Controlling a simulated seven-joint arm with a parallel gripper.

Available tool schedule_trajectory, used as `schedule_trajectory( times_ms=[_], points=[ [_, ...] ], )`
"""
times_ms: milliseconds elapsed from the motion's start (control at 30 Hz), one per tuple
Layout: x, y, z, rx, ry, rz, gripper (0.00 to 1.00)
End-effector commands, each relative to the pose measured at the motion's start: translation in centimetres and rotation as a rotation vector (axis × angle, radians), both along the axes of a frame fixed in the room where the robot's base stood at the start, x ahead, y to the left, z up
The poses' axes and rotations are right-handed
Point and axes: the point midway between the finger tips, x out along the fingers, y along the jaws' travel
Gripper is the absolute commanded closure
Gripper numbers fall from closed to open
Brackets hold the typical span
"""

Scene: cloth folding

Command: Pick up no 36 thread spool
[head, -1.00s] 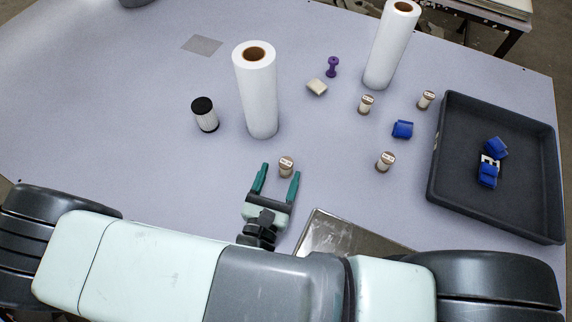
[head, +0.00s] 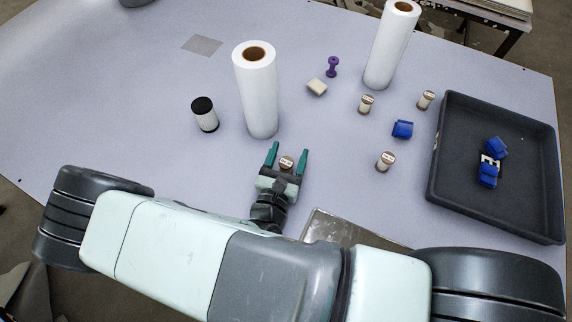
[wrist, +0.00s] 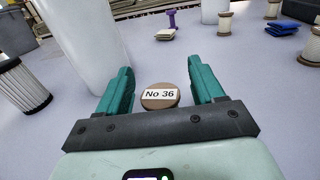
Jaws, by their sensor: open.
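The no 36 thread spool (wrist: 160,97) has a brown round top with a white label reading "No 36" in the wrist view. It stands upright on the table, and its lower part is hidden behind my gripper. In the head view the spool (head: 286,163) shows between the two green fingers. My gripper (head: 287,152) is open, with one finger on each side of the spool. In the wrist view the gripper (wrist: 160,84) shows a gap between each finger and the spool's top.
A tall white roll (head: 257,95) stands just beyond the gripper. A black-topped white cylinder (head: 205,115) is to its left. Other spools (head: 385,161) and a blue cloth (head: 403,129) lie to the right, before a dark tray (head: 470,205). A metal plate (head: 340,235) lies near my arm.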

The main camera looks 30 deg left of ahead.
Motion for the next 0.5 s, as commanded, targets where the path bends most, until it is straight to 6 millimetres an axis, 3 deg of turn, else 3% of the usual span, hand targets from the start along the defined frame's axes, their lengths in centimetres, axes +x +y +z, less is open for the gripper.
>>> schedule_trajectory(
  times_ms=[67, 400, 500],
  points=[
    [-0.02, 0.00, 0.00, 0.000, 0.000, 0.000, 0.36],
    [-0.05, 0.00, 0.01, 0.000, 0.000, 0.000, 0.88],
    [-0.05, -0.01, 0.01, 0.000, 0.000, 0.000, 0.88]
  ],
)
